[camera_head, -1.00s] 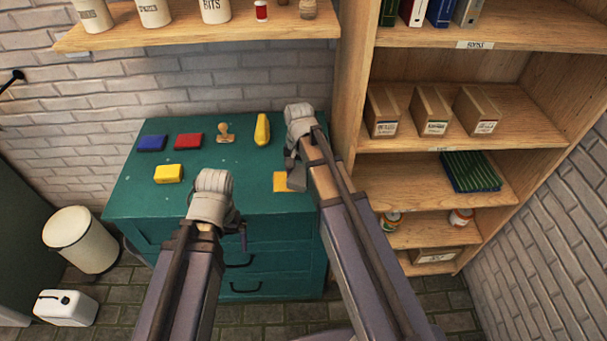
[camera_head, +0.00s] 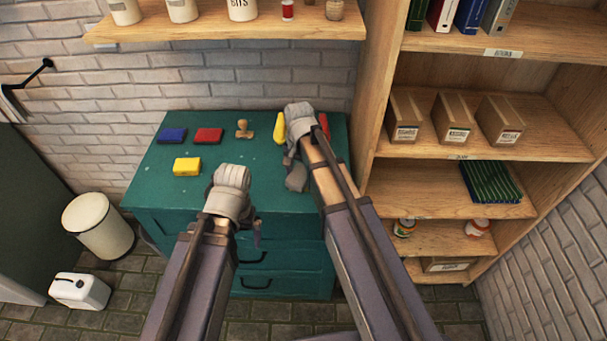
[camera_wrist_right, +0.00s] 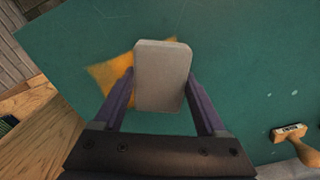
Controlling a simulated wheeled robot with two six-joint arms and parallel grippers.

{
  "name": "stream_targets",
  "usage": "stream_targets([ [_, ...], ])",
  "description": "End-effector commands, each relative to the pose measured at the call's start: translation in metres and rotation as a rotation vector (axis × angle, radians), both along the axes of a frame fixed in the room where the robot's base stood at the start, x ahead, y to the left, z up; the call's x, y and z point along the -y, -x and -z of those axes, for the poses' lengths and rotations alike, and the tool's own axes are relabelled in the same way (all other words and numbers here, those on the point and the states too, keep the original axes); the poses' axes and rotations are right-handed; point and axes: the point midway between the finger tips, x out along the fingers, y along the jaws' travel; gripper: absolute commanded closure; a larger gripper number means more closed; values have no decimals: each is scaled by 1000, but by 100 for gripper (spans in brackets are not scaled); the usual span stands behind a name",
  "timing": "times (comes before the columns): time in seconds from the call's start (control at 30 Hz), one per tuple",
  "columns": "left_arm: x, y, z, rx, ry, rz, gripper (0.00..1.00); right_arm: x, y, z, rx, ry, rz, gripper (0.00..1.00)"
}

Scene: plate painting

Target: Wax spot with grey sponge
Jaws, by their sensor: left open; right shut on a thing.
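The grey sponge (camera_head: 296,179) is in my right gripper (camera_head: 298,165), over the green cabinet top. In the right wrist view the sponge (camera_wrist_right: 162,75) sits between the two fingers of my right gripper (camera_wrist_right: 160,92). The orange-yellow spot (camera_wrist_right: 112,72) lies on the green top there, its right part covered by the sponge. I cannot tell whether the sponge touches it. In the head view the spot is hidden behind my right arm. My left gripper (camera_head: 257,233) is open and empty near the cabinet's front edge, mostly hidden by its wrist.
On the green cabinet (camera_head: 150,185) lie a blue block (camera_head: 172,135), a red block (camera_head: 208,136), a yellow block (camera_head: 187,166), a wooden stamp (camera_head: 244,130) and a yellow object (camera_head: 279,128). A red object (camera_head: 324,126) shows beside my right arm. A wooden shelf (camera_head: 375,100) stands right.

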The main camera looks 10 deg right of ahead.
Motion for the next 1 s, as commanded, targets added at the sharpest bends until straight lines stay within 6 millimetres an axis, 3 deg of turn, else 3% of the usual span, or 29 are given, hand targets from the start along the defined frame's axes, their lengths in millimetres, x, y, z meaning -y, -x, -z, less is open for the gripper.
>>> stream_targets([
  [0.4,0,0,2,0,0,0,0,-29,-8,2,0,0,-2,71],
  [0.77,0,0,0,0,0,0,0,-27,-7,0,0,0,-1,71],
  [1.0,0,0,0,0,0,0,0,-10,-2,0,0,0,1,71],
])
